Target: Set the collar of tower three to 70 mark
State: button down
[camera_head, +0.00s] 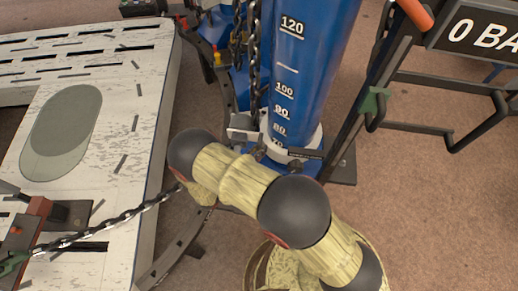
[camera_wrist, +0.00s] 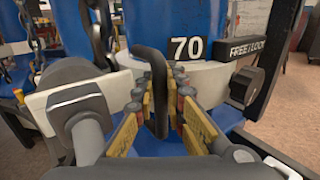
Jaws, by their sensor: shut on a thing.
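A blue tower (camera_head: 305,60) carries a white scale with marks including 120, 100, 90 and 80; the lowest visible marking is partly hidden. A white collar (camera_head: 312,138) rings its lower part, also visible in the wrist view (camera_wrist: 215,78). There, a black plate reading 70 (camera_wrist: 187,48) sits just above the collar. A bent black handle (camera_wrist: 152,90) rises in front of the collar. My gripper (camera_wrist: 165,95) has its yellow, red-tipped fingers on both sides of the handle, shut on it. In the head view my arm partly hides the gripper. No tower number is legible.
A dark knob (camera_wrist: 253,88) beside a FREE/LOCK label (camera_wrist: 247,48) is right of the collar. Chains (camera_head: 252,70) hang left of the tower. A scuffed white slotted bench (camera_head: 120,120) lies left; a dark metal rack (camera_head: 425,125) stands right. Carpet is open at lower right.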

jog(key=c, duration=1.8)
grip_release()
jog(key=shift+c, duration=0.2)
jog(key=v, duration=1.2)
jog(key=shift+f, duration=0.1)
